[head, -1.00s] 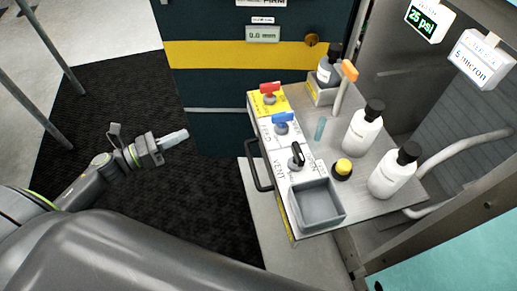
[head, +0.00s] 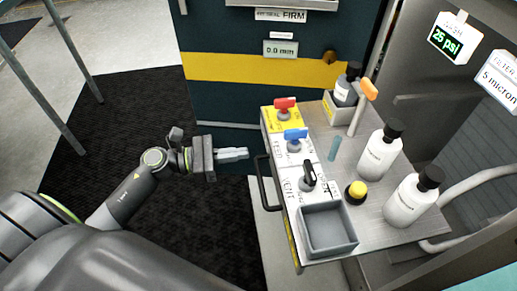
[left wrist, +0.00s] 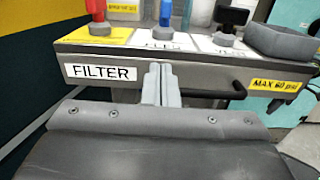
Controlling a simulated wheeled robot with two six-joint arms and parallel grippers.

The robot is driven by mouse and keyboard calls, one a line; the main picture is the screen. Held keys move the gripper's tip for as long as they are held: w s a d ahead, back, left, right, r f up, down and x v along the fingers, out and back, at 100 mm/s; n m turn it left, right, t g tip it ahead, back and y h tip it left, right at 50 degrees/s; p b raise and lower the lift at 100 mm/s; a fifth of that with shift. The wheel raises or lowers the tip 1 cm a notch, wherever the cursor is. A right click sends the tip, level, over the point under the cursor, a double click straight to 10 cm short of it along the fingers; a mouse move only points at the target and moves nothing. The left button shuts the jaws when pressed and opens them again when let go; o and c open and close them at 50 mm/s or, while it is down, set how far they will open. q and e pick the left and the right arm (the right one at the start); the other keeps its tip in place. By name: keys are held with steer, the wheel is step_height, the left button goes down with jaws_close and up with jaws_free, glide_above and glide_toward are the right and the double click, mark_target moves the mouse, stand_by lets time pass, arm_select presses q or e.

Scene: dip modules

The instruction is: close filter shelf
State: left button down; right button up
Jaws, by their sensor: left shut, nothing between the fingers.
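The filter shelf (head: 348,212) is a metal shelf that juts out from the cabinet at the right in the head view. Its front face carries a FILTER label (left wrist: 101,72) and a black bar handle (head: 264,184); the handle also shows in the left wrist view (left wrist: 212,92). My left gripper (head: 246,154) is shut and empty, left of the shelf's front in the head view. In the left wrist view its fingers (left wrist: 161,70) point at the front face, between the label and the handle; contact cannot be told. My right gripper is not in view.
On the shelf stand red (head: 285,104), blue (head: 296,136) and black (head: 309,174) valves, a grey tray (head: 352,248), a yellow button (head: 357,190) and white bottles (head: 381,152). A dark cabinet with a yellow stripe (head: 225,67) stands behind.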

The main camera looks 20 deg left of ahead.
mark_target(271, 149)
arm_select(q)
steer(key=x, duration=0.5)
steer(key=shift+w+d+p, duration=0.1)
steer(key=shift+d+p, duration=0.05)
steer(key=shift+p, duration=0.15)
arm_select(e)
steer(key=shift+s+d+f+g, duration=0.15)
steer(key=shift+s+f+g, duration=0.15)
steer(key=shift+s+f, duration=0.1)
arm_select(q)
steer(key=shift+w, duration=0.15)
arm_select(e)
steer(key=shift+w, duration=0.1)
